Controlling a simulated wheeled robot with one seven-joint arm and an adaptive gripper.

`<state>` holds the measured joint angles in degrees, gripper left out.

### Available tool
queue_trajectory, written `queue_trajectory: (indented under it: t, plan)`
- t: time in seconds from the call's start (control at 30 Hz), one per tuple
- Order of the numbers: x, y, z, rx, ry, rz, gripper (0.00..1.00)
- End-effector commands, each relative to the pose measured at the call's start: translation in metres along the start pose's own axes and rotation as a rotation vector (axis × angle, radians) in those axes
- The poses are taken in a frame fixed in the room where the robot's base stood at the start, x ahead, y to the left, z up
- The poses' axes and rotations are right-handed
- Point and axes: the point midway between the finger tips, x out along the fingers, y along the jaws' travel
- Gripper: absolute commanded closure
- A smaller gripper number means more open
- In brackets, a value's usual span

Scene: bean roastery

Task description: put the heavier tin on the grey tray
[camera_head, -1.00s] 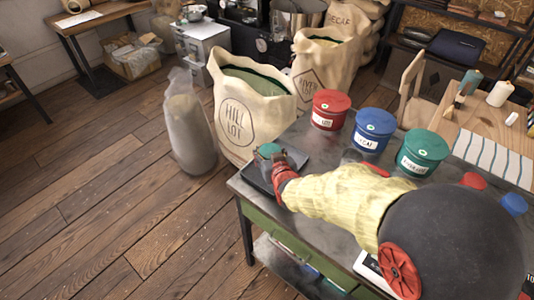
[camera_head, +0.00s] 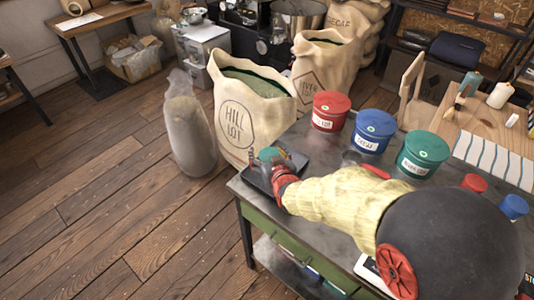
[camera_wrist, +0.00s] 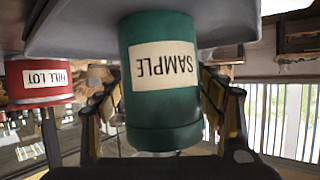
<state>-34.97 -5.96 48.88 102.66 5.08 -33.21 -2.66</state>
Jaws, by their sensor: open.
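A small green tin (camera_head: 270,154) stands at the dark grey tray (camera_head: 253,182) on the table's left corner. In the wrist view, which is upside down, the green tin (camera_wrist: 163,85) bears a white SAMPLE label and sits upright against a grey surface. My gripper (camera_wrist: 165,105) is open, with one finger on each side of the tin and gaps showing. In the head view my gripper (camera_head: 272,164) partly hides the tray. A small red tin (camera_head: 474,183) and a small blue tin (camera_head: 514,206) stand at the table's right, partly behind my arm.
Large red (camera_head: 330,111), blue (camera_head: 373,130) and green (camera_head: 422,154) canisters line the table's back edge. The red canister also shows in the wrist view (camera_wrist: 40,96). A HILL LOT sack (camera_head: 251,108) stands beyond the table. Open floor lies left.

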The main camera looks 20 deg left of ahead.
Motion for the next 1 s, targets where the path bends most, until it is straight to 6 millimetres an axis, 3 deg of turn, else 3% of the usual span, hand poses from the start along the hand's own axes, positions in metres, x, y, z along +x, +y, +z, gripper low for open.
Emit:
queue_trajectory:
  t: [0.37, 0.8, 1.0]
  plan:
    - [-0.007, 0.000, -0.005, 0.000, 0.000, 0.000, 0.33]
    - [-0.090, 0.000, -0.005, 0.001, 0.000, 0.000, 0.33]
    - [-0.114, 0.000, -0.004, 0.001, 0.000, 0.000, 0.33]
